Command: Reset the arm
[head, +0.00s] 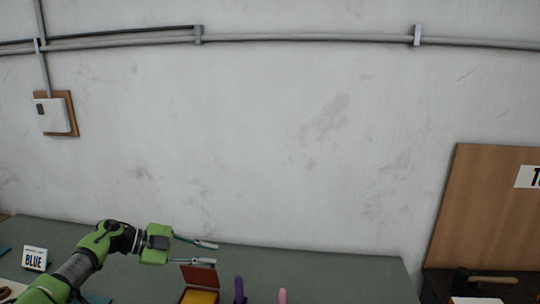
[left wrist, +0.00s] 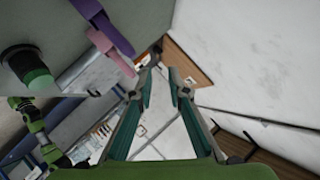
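My left arm comes in from the left in the head view. My left gripper (head: 213,253) is level above the grey-green table (head: 330,268), with its two fingers pointing right. In the left wrist view the left gripper (left wrist: 162,76) has its fingers apart with nothing between them. My right gripper is not visible in the head view. Green arm parts show at the lower left of the left wrist view, but no right gripper can be made out there.
A yellow-filled box (head: 201,296) with a brown lid, a purple item (head: 239,289) and a pink item (head: 282,296) stand near the front. A brown board (head: 490,215) is at right. A wall backs the table.

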